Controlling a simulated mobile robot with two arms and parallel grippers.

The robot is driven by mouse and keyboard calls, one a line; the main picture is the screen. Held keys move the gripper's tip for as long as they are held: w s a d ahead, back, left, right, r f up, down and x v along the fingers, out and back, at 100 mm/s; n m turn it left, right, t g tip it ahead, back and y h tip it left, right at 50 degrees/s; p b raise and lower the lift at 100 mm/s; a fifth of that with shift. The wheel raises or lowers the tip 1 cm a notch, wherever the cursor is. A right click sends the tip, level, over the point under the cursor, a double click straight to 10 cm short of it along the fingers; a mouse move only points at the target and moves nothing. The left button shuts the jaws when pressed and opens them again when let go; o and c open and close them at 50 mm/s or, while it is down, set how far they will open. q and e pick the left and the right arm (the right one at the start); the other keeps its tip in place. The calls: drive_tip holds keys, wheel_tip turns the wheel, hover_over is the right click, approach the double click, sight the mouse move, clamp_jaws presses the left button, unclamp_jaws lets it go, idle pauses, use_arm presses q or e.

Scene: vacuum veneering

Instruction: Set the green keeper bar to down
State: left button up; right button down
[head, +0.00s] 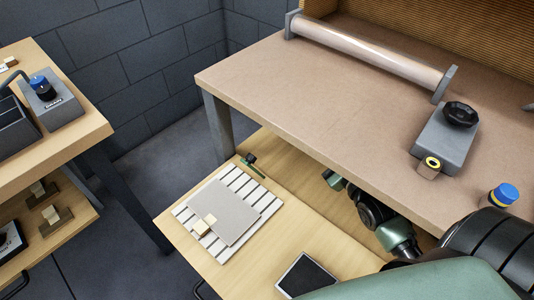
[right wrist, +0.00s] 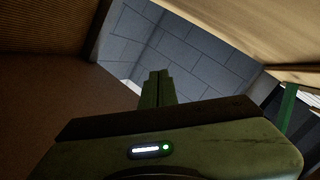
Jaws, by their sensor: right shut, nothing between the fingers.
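The green keeper bar (head: 252,169) is a short narrow strip at the back corner of the lower wooden shelf, beside a dark knob (head: 249,158). In the right wrist view a green upright-looking bar (right wrist: 286,105) shows at the right edge; I cannot tell for sure that it is the same bar. My right gripper (right wrist: 157,86) is shut and empty, its fingers together and apart from that bar. In the head view my right arm reaches under the brown table top, with the end of it (head: 331,179) partly hidden and to the right of the keeper bar. My left gripper is out of view.
A slatted white board (head: 185,214) with a grey sheet (head: 222,208) and small pale blocks lies on the lower shelf (head: 290,232). The brown table top (head: 330,110) overhangs my right arm. A dark tablet-like panel (head: 307,274) lies nearer me.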

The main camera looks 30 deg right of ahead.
drive_tip(key=m, duration=0.2)
drive_tip(key=f+m+g, duration=0.1)
drive_tip(key=m, duration=0.1)
drive_tip(key=s+d+f+m+g+y, duration=0.1)
drive_tip(key=shift+f+m, duration=0.15)
drive_tip(key=shift+m, duration=0.25)
drive_tip(key=a+m+y, duration=0.1)
drive_tip(key=m, duration=0.1)
drive_tip(key=s+a+m+g+y, duration=0.1)
drive_tip(key=m+y, duration=0.1)
drive_tip(key=shift+s+a, duration=0.15)
drive_tip(key=shift+a, duration=0.15)
drive_tip(key=s+a+r+m+y, duration=0.3)
drive_tip(key=a+r+m+y, duration=0.1)
drive_tip(key=a+r+y, duration=0.35)
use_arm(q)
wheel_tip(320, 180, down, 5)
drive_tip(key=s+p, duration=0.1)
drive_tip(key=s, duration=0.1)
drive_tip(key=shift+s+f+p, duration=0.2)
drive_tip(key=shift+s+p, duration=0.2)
use_arm(e)
drive_tip(key=w+a+f, duration=0.2)
drive_tip(key=w+a, duration=0.4)
drive_tip(key=a, duration=0.2)
drive_tip(key=shift+f, duration=0.2)
